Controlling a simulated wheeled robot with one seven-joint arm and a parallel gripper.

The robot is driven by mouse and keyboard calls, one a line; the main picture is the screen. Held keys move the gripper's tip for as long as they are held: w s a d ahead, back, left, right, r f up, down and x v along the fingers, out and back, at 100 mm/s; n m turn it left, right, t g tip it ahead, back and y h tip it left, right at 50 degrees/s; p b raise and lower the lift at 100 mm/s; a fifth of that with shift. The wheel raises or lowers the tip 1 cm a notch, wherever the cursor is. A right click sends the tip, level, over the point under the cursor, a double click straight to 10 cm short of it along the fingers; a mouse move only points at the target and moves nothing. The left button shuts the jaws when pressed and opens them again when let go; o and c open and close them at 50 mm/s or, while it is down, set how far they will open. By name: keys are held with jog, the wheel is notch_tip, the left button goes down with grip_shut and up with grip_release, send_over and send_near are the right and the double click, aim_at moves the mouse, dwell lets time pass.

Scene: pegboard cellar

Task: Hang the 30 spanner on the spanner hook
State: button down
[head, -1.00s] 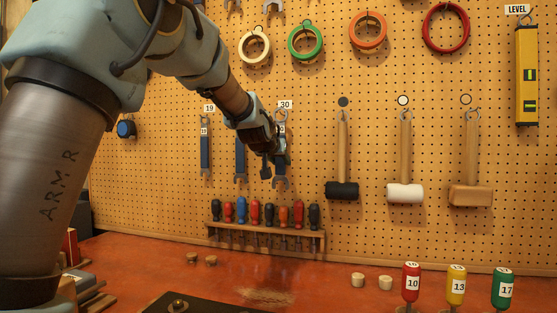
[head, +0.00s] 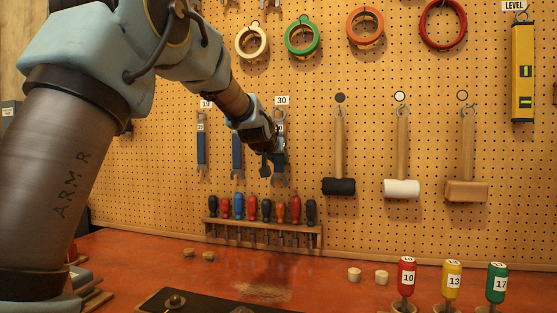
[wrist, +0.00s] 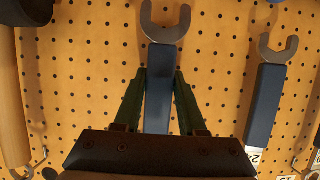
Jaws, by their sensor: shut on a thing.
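The 30 spanner (head: 280,179), with a blue handle and grey open jaws, is upright against the pegboard below the 30 label (head: 281,100). My gripper (head: 277,150) is shut on its handle from the front. In the wrist view, the gripper's two fingers (wrist: 160,80) lie on either side of the blue handle (wrist: 159,105), and the grey jaws (wrist: 165,22) stick out beyond them. The hook and the spanner's upper end are mostly hidden by my gripper in the head view, so I cannot tell whether the spanner is on the hook.
Two more blue spanners hang to the left, one under the 19 label (head: 201,150) and one close by (head: 237,150). A black-headed mallet (head: 339,186) hangs to the right. A screwdriver rack (head: 262,229) sits below. The red bench (head: 225,275) is partly clear.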

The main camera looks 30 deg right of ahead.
jog(key=shift+c, duration=2)
grip_release()
jog(key=b+v, duration=0.2)
jog(key=v, duration=0.9)
